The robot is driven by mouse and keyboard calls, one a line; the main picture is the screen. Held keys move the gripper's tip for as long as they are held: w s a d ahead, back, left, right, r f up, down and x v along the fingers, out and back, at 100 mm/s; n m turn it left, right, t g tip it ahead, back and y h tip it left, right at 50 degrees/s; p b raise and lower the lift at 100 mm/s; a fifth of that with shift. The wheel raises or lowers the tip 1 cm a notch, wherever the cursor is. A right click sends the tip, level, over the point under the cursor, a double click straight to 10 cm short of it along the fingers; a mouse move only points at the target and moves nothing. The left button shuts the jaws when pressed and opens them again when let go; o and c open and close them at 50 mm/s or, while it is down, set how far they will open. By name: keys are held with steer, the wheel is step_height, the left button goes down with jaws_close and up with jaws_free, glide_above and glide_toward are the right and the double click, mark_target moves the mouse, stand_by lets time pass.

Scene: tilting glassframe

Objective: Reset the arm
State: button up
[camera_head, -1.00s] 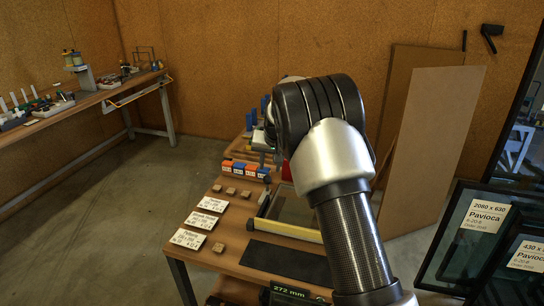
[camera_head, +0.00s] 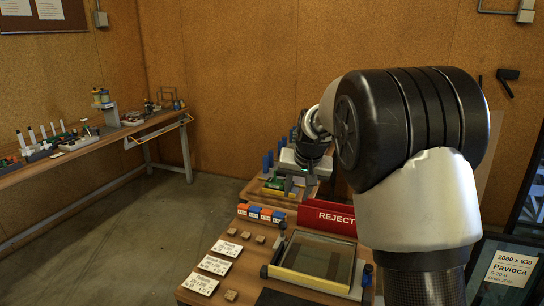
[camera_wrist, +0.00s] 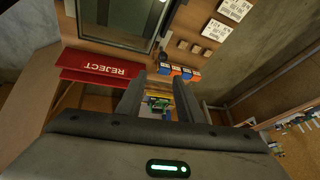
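My arm fills the right of the head view, and its far end, with the wrist (camera_head: 312,148), hangs over the back of the workbench. My gripper (camera_wrist: 158,88) is open in the wrist view, with its two fingers apart and nothing held between them. Past the fingers I see a tray area (camera_wrist: 157,104) with green and yellow items. A frame with a glass pane (camera_head: 315,257) lies on the bench in front of the arm. It also shows in part at the top of the wrist view (camera_wrist: 118,32).
A red REJECT sign (camera_head: 328,217) stands behind the frame, close to my arm. Orange and blue boxes (camera_head: 262,213), white cards (camera_head: 214,265) and small wooden blocks lie left of it. Dark glass panels (camera_head: 505,275) stand at right. Open floor (camera_head: 130,235) lies left.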

steer(key=s+d+r+p, duration=0.2)
steer(key=s+r, duration=0.8)
steer(key=s+d+r+n+p, duration=0.1)
steer(key=s+r+p, duration=0.1)
steer(key=s, duration=1.2)
steer(key=s+d+r+n+h+p, duration=0.1)
steer(key=s+d+r+p, duration=0.1)
steer(key=s, duration=1.2)
steer(key=shift+r+p, duration=0.3)
steer(key=shift+p, duration=0.6)
